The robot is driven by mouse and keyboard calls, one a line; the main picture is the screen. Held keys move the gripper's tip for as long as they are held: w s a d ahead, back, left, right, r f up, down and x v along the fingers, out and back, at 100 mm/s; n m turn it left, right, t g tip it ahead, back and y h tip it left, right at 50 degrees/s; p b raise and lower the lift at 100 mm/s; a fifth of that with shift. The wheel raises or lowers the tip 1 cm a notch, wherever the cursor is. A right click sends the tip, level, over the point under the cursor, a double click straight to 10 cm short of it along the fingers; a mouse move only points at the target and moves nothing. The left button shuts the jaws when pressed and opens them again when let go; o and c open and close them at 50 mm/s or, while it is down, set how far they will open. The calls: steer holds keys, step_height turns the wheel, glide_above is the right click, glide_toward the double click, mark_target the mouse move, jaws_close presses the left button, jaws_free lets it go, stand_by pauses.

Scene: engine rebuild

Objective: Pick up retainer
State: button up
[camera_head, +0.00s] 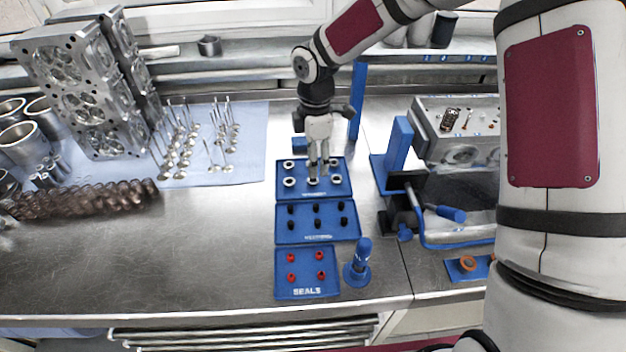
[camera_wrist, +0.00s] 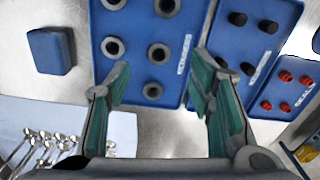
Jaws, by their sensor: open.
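The retainers are grey rings with dark centres, spread on the far blue tray (camera_head: 300,173). One retainer (camera_head: 289,182) lies at its front left and another (camera_head: 334,178) at its right. My gripper (camera_head: 318,168) points down over this tray, partly hiding it. In the wrist view my gripper (camera_wrist: 162,72) is open and empty, its green-padded fingers apart. One retainer (camera_wrist: 158,53) shows ahead between the fingers, and another (camera_wrist: 152,90) shows closer between them. A further retainer (camera_wrist: 113,47) lies beyond the left fingertip.
A middle tray (camera_head: 283,236) holds black parts; the SEALS tray (camera_head: 283,291) holds red ones. A blue upright tool (camera_head: 358,268) stands at right. A cylinder head fixture (camera_head: 455,135) stands at right. Bare bench lies front left.

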steer(key=shift+a+f+p, duration=0.15)
steer(key=shift+f+p, duration=0.15)
steer(key=shift+f, duration=1.3)
steer(key=shift+a+f+p, duration=0.1)
steer(key=shift+f+p, duration=0.2)
steer(key=shift+f, duration=1.25)
steer(key=c, duration=1)
